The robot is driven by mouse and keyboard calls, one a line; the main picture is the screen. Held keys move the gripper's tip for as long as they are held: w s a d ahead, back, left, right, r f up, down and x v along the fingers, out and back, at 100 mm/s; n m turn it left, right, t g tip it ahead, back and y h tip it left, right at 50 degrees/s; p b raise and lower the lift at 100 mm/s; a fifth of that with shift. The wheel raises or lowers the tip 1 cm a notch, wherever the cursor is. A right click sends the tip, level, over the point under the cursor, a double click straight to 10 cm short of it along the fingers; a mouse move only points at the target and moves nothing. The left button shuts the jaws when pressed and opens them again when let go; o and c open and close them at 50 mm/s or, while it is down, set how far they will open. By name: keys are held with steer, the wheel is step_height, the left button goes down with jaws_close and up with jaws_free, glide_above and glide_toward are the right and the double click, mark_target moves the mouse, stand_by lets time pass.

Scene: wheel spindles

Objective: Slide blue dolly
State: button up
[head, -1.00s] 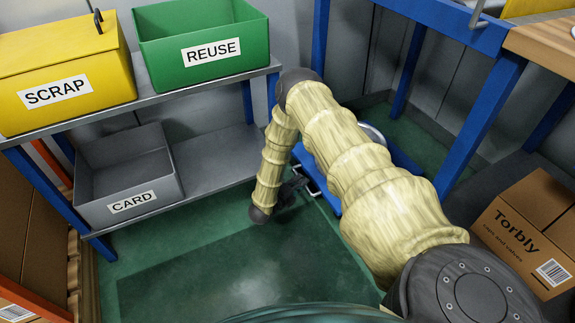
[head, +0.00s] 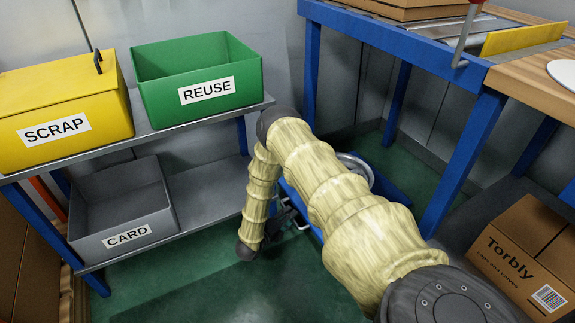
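The blue dolly (head: 393,197) is low on the green floor, between the shelf and the blue-legged bench. My arm covers much of it. A round silvery metal part (head: 357,166) shows on or above it behind my arm. My gripper (head: 285,222) is the dark shape at the dolly's left front edge, close to a pale metal bar there. My forearm hides most of the gripper, so its fingers and any contact with the dolly cannot be made out.
The shelf (head: 205,177) at left holds a yellow SCRAP bin (head: 60,150), a green REUSE bin (head: 195,112) and a grey CARD bin (head: 125,241). The bench (head: 395,38) stands at right. A Torbly carton (head: 520,235) is at lower right. Floor in front is clear.

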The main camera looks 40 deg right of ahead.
steer(key=v, duration=1.2)
steer(key=shift+a, duration=0.1)
stand_by(0.4)
